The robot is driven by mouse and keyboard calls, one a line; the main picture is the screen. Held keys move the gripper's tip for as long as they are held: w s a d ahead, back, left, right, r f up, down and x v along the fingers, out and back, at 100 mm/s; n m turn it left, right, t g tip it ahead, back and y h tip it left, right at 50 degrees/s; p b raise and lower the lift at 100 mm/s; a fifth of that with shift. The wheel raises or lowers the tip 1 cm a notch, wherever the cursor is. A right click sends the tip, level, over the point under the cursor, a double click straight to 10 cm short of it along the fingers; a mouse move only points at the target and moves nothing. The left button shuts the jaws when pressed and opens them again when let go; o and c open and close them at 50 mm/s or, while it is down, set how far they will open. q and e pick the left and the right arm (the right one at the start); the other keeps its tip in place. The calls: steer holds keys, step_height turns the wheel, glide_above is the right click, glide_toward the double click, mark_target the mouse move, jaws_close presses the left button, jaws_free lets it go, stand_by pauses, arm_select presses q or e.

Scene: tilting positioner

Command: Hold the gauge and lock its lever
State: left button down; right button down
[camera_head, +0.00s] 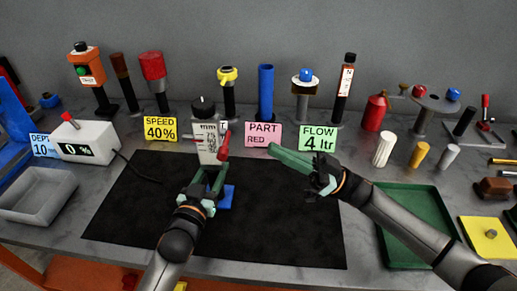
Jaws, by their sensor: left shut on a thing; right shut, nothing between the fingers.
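The gauge (207,147) is a pale upright block with a dark round cap, standing at the back edge of the black mat. Its red lever (224,145) sticks up on its right side. My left gripper (211,172) is shut on the lower front of the gauge; its fingers partly hide the contact. A blue piece (226,198) lies just right of this gripper, partly hidden. My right gripper (274,152) is shut and empty, its green fingers pointing left toward the lever, with a gap between them.
Signs reading SPEED 40% (160,129), PART RED (263,135) and FLOW 4 ltr (318,139) stand along the back. A white display box (85,140) is left, a green tray (420,222) right. The black mat (125,215) is mostly clear.

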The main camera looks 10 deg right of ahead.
mark_target(225, 144)
steer(key=w+a, duration=0.2)
steer(key=a, duration=0.6)
steer(key=shift+w+a+r, duration=0.2)
steer(key=shift+r, duration=0.15)
steer(key=shift+f+n+g, duration=0.35)
steer(key=shift+n+g, duration=0.45)
steer(key=shift+n, duration=0.4)
steer(key=f+n+g, duration=0.1)
steer(key=n+g, duration=0.1)
steer(key=n, duration=0.1)
steer(key=f+n+g, duration=0.1)
steer(key=n+g, duration=0.1)
steer(key=n, duration=0.1)
steer(key=f+n+g, duration=0.1)
steer(key=n+g, duration=0.1)
steer(key=n, duration=0.1)
steer(key=shift+w+d+n, duration=0.1)
steer(key=shift+w+n, duration=0.25)
steer(key=shift+n, duration=0.05)
steer(key=shift+s+r, duration=0.1)
